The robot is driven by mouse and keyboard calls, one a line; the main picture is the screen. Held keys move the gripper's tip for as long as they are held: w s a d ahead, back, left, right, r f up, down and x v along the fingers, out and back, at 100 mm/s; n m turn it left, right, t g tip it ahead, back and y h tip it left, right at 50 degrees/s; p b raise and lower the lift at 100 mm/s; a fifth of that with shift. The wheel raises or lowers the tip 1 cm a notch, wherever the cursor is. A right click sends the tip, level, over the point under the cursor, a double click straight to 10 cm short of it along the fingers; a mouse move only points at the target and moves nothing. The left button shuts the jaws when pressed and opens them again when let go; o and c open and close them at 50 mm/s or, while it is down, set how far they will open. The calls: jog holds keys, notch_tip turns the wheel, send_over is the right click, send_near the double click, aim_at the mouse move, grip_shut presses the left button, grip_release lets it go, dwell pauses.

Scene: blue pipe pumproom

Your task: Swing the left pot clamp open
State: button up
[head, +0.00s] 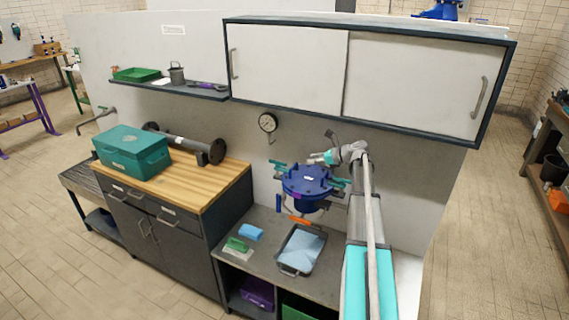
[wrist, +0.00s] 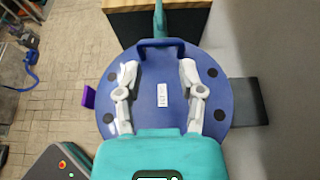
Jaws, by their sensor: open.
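The blue pot (head: 306,186) is mounted by the wall above the grey bench. Its round blue lid (wrist: 160,118) has dark spots, a white label and a raised blue handle (wrist: 165,43). The left pot clamp (head: 279,168) is a teal arm at the pot's left side. A teal bar, seemingly this clamp (wrist: 159,20), rises beyond the handle in the wrist view. Another teal clamp (head: 339,183) is at the pot's right. My gripper (wrist: 157,72) is open and empty above the lid, fingers pointing toward the left clamp; it also shows in the head view (head: 314,159).
A wall cabinet (head: 350,75) overhangs behind and above. A tray (head: 300,250) with blue cloth lies on the bench below. A teal toolbox (head: 133,151) stands on the wooden counter.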

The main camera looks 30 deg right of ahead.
aim_at(283, 163)
jog(key=b+x, duration=0.4)
jog(key=x, duration=0.8)
jog(key=shift+f+b, duration=0.25)
jog(key=shift+b, duration=0.15)
jog(key=shift+x, duration=0.85)
jog(key=shift+r, duration=0.1)
grip_shut()
